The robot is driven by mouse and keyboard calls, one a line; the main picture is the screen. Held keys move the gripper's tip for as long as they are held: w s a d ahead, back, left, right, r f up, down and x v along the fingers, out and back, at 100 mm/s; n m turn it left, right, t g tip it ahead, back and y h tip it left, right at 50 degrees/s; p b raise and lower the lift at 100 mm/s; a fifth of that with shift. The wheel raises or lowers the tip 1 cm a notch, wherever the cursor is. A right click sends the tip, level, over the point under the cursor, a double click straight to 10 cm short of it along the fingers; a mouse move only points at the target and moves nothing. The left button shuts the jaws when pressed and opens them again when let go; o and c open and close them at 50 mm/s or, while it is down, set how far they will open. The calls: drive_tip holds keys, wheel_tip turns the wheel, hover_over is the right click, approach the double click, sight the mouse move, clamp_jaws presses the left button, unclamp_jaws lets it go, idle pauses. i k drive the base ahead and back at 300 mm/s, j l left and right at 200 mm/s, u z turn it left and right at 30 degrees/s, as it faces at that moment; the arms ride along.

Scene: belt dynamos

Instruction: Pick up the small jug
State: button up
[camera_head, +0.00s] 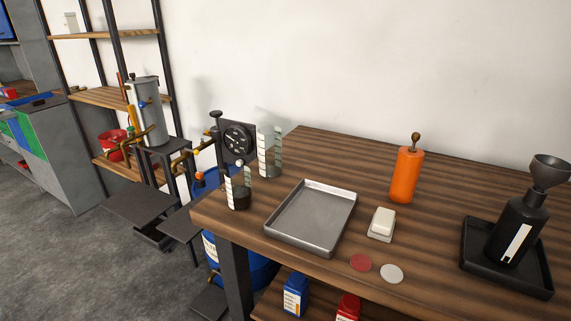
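What looks like the small jug (238,193) is a clear measuring vessel with pale graduation marks. It stands upright at the left end of the wooden table (330,160) and has dark content at its bottom. A taller clear graduated vessel (270,152) stands behind it to the right. No handle on the jug is clear to me. My gripper is not in view.
An empty metal tray (312,218) lies right of the jug. An orange bottle (404,175), a white block on a dish (382,223), red and white discs, and a black bottle with funnel (518,225) stand further right. A gauge (239,140) and brass taps crowd the left end.

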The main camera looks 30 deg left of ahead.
sight(237, 177)
drive_tip(key=u, duration=1.65)
drive_tip(key=k, duration=0.15)
drive_tip(key=k+z, duration=0.35)
drive_tip(key=k+l+z, duration=0.1)
drive_tip(key=z, duration=0.25)
drive_tip(key=i+j+z, duration=0.15)
drive_tip(key=j+z, duration=0.15)
drive_tip(key=i+j+z, duration=0.1)
drive_tip(key=j+z, duration=0.5)
drive_tip(key=j, duration=0.15)
drive_tip(key=i+j, duration=0.1)
drive_tip(key=j, duration=0.8)
drive_tip(key=i+j, duration=0.15)
drive_tip(key=j, duration=0.75)
drive_tip(key=i, duration=0.05)
